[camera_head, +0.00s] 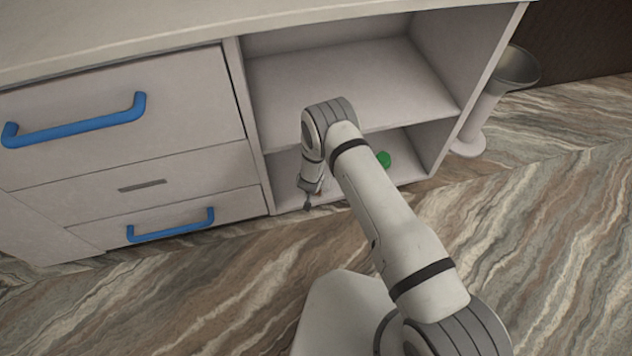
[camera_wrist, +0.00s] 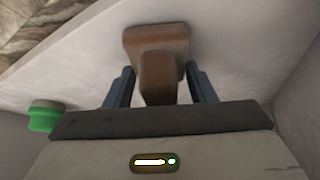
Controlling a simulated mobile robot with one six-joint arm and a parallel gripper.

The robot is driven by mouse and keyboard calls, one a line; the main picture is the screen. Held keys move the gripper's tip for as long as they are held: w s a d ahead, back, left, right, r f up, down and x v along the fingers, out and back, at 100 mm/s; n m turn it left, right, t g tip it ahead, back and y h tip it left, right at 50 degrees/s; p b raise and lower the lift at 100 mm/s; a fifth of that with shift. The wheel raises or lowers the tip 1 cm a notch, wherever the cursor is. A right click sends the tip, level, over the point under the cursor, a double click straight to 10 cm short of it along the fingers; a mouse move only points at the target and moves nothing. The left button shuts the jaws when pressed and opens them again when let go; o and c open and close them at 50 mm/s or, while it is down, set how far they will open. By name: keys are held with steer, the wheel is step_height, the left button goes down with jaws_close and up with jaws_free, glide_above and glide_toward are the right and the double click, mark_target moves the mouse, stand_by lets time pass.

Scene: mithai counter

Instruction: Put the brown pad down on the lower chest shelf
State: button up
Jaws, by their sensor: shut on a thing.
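The brown pad (camera_wrist: 155,40) shows in the wrist view as a broad block with a narrower grip part toward me. My gripper (camera_wrist: 162,85) has its two blue fingers on either side of that narrower part and is shut on it. The pad's broad part lies close to a pale surface; I cannot tell whether it touches. In the head view my gripper (camera_head: 310,192) is at the front of the lower chest shelf (camera_head: 408,168), at its left side. My arm hides much of this shelf, and I cannot make out the pad there.
A green object (camera_head: 384,159) stands on the lower shelf, right of my arm; it also shows at left in the wrist view (camera_wrist: 44,116). The upper shelf (camera_head: 345,75) is empty. Drawers with blue handles (camera_head: 172,226) are at left. A grey funnel-topped stand (camera_head: 490,105) is at right.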

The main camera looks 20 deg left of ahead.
steer(key=o, duration=0.9)
steer(key=shift+o, duration=0.2)
steer(key=shift+r+p, duration=0.2)
steer(key=shift+p, duration=0.1)
steer(key=p+v, duration=0.3)
steer(key=v, duration=0.8)
steer(key=shift+s+r+p, duration=0.25)
steer(key=shift+r+p, duration=0.05)
